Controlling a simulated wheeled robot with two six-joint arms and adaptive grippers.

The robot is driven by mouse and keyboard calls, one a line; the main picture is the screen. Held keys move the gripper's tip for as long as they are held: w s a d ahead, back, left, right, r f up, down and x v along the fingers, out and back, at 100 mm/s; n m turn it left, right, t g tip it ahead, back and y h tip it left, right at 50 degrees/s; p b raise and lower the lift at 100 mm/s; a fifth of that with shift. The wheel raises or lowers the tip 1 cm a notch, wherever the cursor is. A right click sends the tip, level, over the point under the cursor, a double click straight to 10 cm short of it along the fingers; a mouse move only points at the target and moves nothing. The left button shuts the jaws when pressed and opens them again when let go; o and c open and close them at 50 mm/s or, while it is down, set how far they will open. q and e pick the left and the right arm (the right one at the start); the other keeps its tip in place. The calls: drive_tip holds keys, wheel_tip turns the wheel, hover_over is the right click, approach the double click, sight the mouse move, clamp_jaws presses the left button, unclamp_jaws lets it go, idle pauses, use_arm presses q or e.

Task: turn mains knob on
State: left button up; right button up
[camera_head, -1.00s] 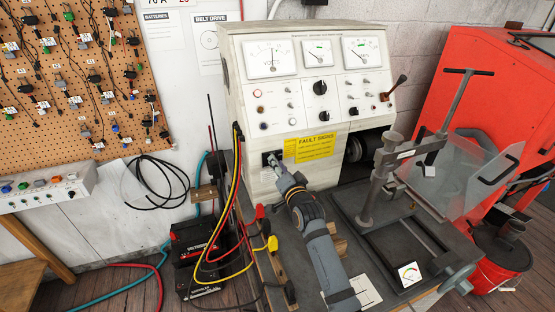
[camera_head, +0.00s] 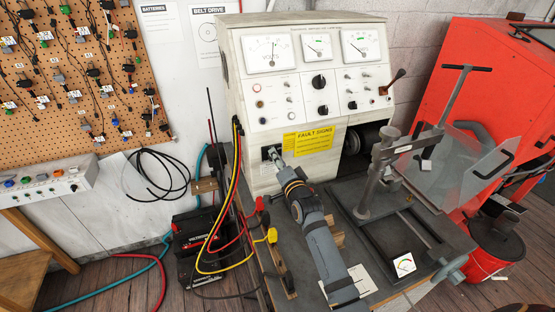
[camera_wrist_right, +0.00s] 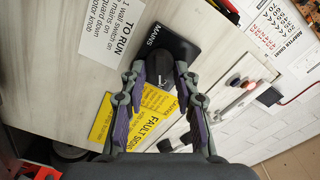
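The mains knob (camera_wrist_right: 158,73) is dark and sits on a black plate (camera_wrist_right: 172,46) marked MAINS, low on the front of the pale test bench cabinet. In the head view the black plate (camera_head: 267,153) is partly covered by my right gripper (camera_head: 277,162). In the right wrist view my right gripper (camera_wrist_right: 160,72) has one finger on each side of the knob. The fingers are apart, with a narrow gap seeming to show beside the knob; contact is not clear. The knob's pointer is too dark to read. My left gripper is not in view.
A yellow FAULT SIGNS label (camera_head: 313,140) is right of the plate. Red and yellow cables (camera_head: 232,190) hang to its left, by a battery (camera_head: 192,240). A metal clamp stand (camera_head: 376,180) stands on the bench to the right. A red cabinet (camera_head: 450,110) is farther right.

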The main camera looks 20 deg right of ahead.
drive_tip(key=o, duration=0.4)
drive_tip(key=shift+c, duration=0.2)
drive_tip(key=s, duration=1.2)
drive_tip(key=shift+d, duration=0.2)
